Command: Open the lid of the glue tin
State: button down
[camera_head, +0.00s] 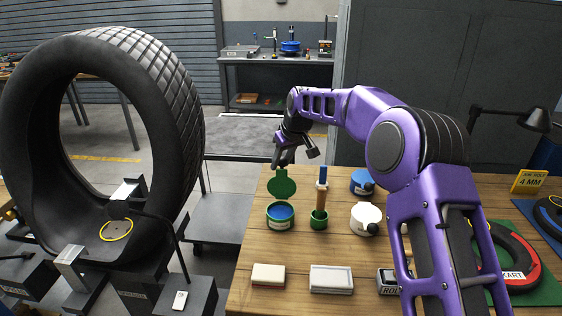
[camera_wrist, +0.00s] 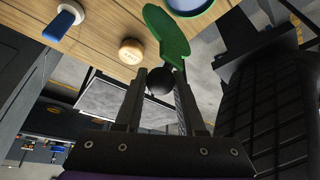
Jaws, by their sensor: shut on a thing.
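The glue tin (camera_head: 281,218) is a green round tin on the wooden bench, with blue showing inside its open top. Its green lid (camera_head: 283,182) stands steeply raised at the tin's far rim. My gripper (camera_head: 282,160) is above the lid's upper edge. In the wrist view, my gripper (camera_wrist: 160,78) is shut on a dark round knob (camera_wrist: 159,83) at the end of the green lid (camera_wrist: 168,38). The tin's blue inside (camera_wrist: 188,4) shows at the top edge of that view.
A blue-handled brush stands in a green holder (camera_head: 319,220) right of the tin. A white tin (camera_head: 365,218) and a blue tin (camera_head: 361,182) stand farther right. Boxes (camera_head: 331,279) lie in front. A large tyre (camera_head: 170,110) stands left of the bench.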

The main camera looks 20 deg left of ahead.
jog(key=shift+d+f, duration=0.3)
jog(key=c, duration=0.5)
grip_release()
jog(key=shift+a+r, duration=0.1)
jog(key=shift+r, duration=0.1)
jog(key=shift+r, duration=0.2)
jog(key=v, duration=1.7)
jog(key=shift+s+f, duration=0.1)
jog(key=shift+s, duration=0.05)
